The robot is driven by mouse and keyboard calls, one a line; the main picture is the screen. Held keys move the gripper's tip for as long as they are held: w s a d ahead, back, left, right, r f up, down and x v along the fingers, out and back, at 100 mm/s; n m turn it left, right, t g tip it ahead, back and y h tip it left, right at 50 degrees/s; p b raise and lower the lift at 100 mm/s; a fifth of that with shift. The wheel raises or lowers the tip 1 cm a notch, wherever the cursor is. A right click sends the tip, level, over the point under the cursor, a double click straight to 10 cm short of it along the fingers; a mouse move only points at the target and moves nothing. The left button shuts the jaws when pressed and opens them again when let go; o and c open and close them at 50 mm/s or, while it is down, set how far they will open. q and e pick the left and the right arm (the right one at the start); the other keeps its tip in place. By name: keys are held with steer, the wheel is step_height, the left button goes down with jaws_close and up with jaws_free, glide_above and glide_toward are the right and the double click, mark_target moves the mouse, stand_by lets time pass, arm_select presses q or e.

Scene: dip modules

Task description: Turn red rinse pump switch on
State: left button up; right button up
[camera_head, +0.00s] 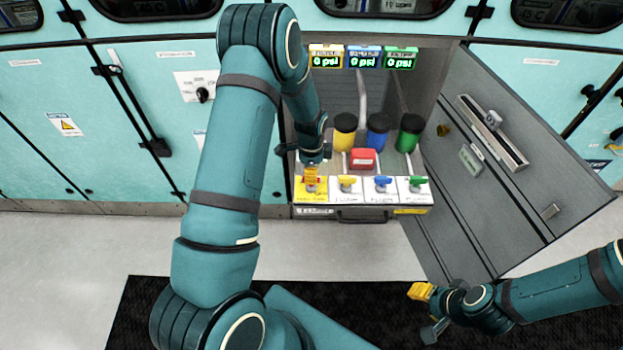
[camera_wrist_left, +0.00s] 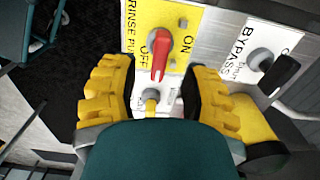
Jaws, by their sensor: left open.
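The red rinse pump switch (camera_wrist_left: 160,52) shows in the left wrist view on a yellow label plate (camera_wrist_left: 184,18) marked RINSE PU, ON and OFF. Its red handle lies lengthwise in that view, beside the OFF lettering. My left gripper (camera_wrist_left: 158,80) is open, with one yellow finger on each side below the switch. The handle lies ahead of and between the fingers, and I see no contact. In the head view my left gripper (camera_head: 311,180) is over the yellow plate and hides most of the switch. My right gripper (camera_head: 421,291) is low at the right; its finger gap is unclear.
Yellow (camera_head: 348,184), blue (camera_head: 383,184) and green (camera_head: 417,184) handled valves sit right of the plate. A red box (camera_head: 363,159) and capped bottles stand behind. The open cabinet door (camera_head: 500,160) bounds the right side. A BYPASS knob (camera_wrist_left: 262,60) is close to the right finger.

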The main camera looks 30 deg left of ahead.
arm_select(q)
steer(key=shift+f, duration=1.9)
jaws_close()
